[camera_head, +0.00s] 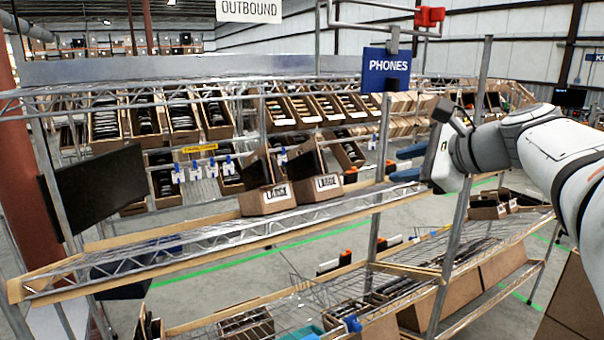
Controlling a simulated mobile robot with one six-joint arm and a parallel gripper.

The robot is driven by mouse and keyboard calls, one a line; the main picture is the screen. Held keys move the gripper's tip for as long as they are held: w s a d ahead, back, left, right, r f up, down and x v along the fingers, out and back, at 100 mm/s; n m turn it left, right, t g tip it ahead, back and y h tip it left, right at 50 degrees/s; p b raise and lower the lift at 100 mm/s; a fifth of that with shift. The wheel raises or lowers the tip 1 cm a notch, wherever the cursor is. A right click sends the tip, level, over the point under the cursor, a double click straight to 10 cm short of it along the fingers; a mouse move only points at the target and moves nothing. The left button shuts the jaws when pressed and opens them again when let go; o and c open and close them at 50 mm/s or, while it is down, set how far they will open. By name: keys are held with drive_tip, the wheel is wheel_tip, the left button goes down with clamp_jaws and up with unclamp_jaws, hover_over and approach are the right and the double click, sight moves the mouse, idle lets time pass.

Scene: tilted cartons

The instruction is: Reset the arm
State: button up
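My white arm (540,140) reaches in from the right edge, its wrist bent to the left. My gripper (402,164) points left, beside the shelf post under the PHONES sign. Its two dark blue fingers are apart with a gap between them, and I see nothing held. Two cardboard cartons, a left one (266,203) and a right one (320,190), stand side by side on the sloped shelf, left of my gripper and apart from it. Each has a printed label and dark flat items inside.
The wire shelf rack (170,249) runs across the front, with metal posts close to my arm. A blue PHONES sign (386,70) hangs above my gripper. A dark screen (93,203) stands at left. Tilted cartons fill the rack behind.

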drive_tip(key=s+a+f+n+g+h, duration=0.1)
drive_tip(key=s+f+n+g+h, duration=0.2)
drive_tip(key=s+f+n, duration=0.7)
drive_tip(key=s+a+f+n+g+h, duration=0.2)
drive_tip(key=s+f+n+g+h, duration=0.2)
drive_tip(key=s+f+n, duration=0.5)
wheel_tip(320, 180, down, 8)
drive_tip(key=shift+s+a+f+n, duration=0.15)
drive_tip(key=shift+s+a+n, duration=0.2)
drive_tip(key=shift+s, duration=0.7)
